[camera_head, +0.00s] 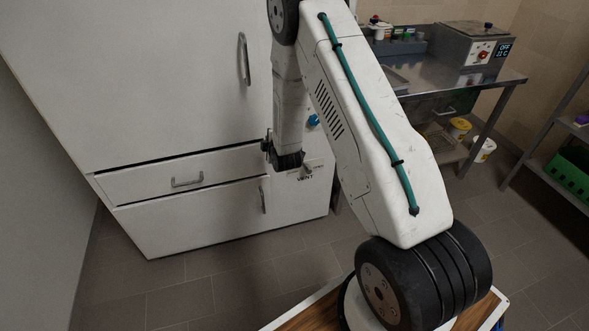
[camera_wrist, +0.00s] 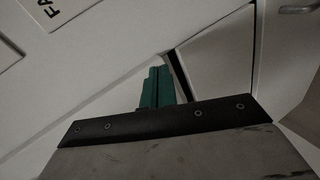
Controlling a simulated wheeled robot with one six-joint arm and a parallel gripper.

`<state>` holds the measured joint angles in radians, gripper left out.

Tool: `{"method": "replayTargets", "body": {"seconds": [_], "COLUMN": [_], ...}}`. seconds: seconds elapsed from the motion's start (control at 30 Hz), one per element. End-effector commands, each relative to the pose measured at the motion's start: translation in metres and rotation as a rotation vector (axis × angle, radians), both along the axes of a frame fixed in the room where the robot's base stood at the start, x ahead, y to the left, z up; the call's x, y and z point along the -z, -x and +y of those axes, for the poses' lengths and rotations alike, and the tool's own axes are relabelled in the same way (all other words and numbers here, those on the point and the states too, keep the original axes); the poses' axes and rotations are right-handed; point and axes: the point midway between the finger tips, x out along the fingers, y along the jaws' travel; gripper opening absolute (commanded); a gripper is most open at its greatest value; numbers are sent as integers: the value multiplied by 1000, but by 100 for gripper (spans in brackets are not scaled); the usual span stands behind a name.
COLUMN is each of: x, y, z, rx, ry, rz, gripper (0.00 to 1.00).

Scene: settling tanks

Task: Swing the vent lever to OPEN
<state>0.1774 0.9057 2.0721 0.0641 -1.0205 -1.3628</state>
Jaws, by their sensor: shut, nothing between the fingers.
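The vent lever (camera_head: 308,169) shows as a small pale part just above the "VENT" lettering on the white cabinet front (camera_head: 235,222). My arm partly covers that panel, so the lever's exact position is unclear. My gripper (camera_head: 285,160) hangs just left of the lever in the head view; I cannot tell whether it touches it. In the wrist view, the green fingers of my gripper (camera_wrist: 158,86) are together and empty, with the cabinet front behind them. The lever cannot be made out in the wrist view.
A blue knob (camera_head: 313,121) sits above the lever, beside my arm. The cabinet has a drawer handle (camera_head: 187,181) and door handles. A steel bench (camera_head: 445,88) stands right, with buckets (camera_head: 459,128) below. A shelf with a green crate (camera_head: 572,172) is far right. Tiled floor lies before the cabinet.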

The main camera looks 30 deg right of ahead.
Motion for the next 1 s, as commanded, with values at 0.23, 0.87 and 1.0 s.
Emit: {"method": "replayTargets", "body": {"seconds": [0.23, 0.87, 1.0], "x": [110, 183, 183], "y": [41, 115, 115], "z": [-21, -23, -23], "rx": [-25, -12, -12], "ry": [315, 631, 630], "rz": [-119, -228, -228], "gripper": [0, 0, 0]}}
